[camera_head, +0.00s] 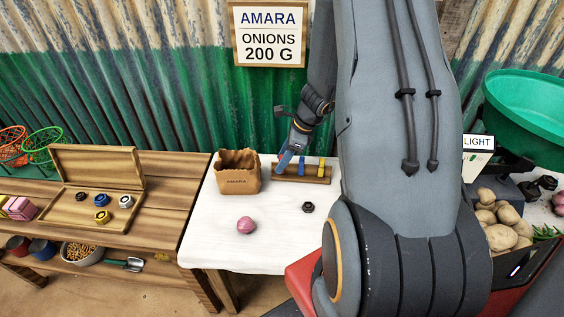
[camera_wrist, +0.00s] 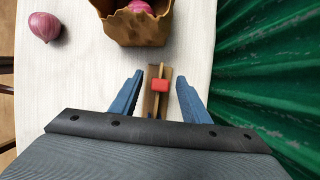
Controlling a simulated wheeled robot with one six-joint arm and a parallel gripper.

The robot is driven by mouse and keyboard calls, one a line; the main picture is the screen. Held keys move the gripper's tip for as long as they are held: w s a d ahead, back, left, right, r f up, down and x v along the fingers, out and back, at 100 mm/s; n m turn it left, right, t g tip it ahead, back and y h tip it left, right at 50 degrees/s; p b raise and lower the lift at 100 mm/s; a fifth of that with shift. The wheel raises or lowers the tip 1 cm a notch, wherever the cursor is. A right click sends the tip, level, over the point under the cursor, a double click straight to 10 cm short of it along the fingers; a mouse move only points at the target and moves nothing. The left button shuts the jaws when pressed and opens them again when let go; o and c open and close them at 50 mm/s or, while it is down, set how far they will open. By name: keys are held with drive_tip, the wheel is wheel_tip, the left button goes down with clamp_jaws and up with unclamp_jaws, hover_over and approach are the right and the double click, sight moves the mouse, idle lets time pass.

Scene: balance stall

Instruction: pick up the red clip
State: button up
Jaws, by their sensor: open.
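The red clip (camera_wrist: 160,85) sits on a narrow wooden rack (camera_wrist: 153,107) in the wrist view. My gripper (camera_wrist: 160,77) is open, with one blue finger on each side of the red clip and a visible gap to both. In the head view my gripper (camera_head: 283,166) is over the left end of the rack (camera_head: 310,179). A blue clip (camera_head: 302,166) and a yellow clip (camera_head: 321,167) stand on the rack to its right. The red clip cannot be made out in the head view.
A brown paper bag (camera_head: 238,181) stands just left of the rack, with an onion visible inside in the wrist view. A loose onion (camera_head: 246,225) and a dark hexagonal weight (camera_head: 308,207) lie on the white table (camera_head: 273,248). A green corrugated wall (camera_head: 120,115) runs behind.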

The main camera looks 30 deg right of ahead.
drive_tip(key=shift+w+a+f, duration=0.1)
drive_tip(key=shift+f, duration=0.2)
drive_tip(key=shift+c, duration=0.2)
clamp_jaws()
drive_tip(key=shift+r, duration=0.1)
